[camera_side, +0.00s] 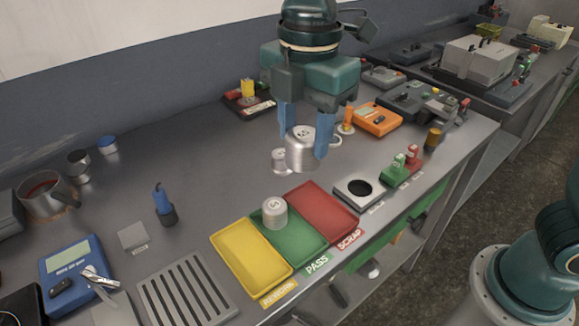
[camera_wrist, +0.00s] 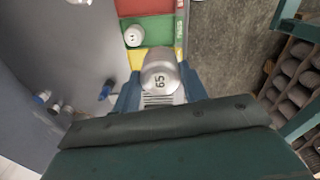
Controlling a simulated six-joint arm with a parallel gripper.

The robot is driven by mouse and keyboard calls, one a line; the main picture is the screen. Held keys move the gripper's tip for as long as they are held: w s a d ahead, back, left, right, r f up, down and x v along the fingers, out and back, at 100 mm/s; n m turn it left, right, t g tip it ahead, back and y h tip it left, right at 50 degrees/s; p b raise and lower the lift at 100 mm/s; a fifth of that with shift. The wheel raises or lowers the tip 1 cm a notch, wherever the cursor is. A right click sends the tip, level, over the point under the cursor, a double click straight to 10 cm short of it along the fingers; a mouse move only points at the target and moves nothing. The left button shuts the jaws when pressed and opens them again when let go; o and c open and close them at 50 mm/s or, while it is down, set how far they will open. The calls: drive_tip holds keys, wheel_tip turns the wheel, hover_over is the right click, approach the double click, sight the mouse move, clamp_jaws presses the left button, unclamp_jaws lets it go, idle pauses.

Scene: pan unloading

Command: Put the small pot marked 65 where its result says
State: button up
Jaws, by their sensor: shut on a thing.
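My gripper (camera_side: 306,150) is shut on a silver pot (camera_side: 301,148). The wrist view shows the number 65 on the held pot (camera_wrist: 160,78). The pot appears to hang above the table, behind the trays. The yellow tray (camera_side: 238,252), green tray (camera_side: 305,250) and red tray (camera_side: 318,203) lie side by side in front. Another silver pot (camera_side: 274,213) stands in the green tray. No display with a result for 65 is legible.
A small silver piece (camera_side: 280,160) stands just left of the held pot. A white-framed block with a black disc (camera_side: 359,189) and a green unit with red tops (camera_side: 402,164) are right of the trays. A slotted grille (camera_side: 187,289) and blue tool (camera_side: 164,207) are left.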

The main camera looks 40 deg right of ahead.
approach(299, 243)
idle(0.7)
drive_tip(key=shift+f, duration=0.15)
drive_tip(key=shift+f, duration=2.05)
drive_tip(key=shift+f, duration=0.1)
drive_tip(key=o, duration=1.1)
wheel_tip(299, 243, up, 12)
drive_tip(key=shift+s+r, duration=0.15)
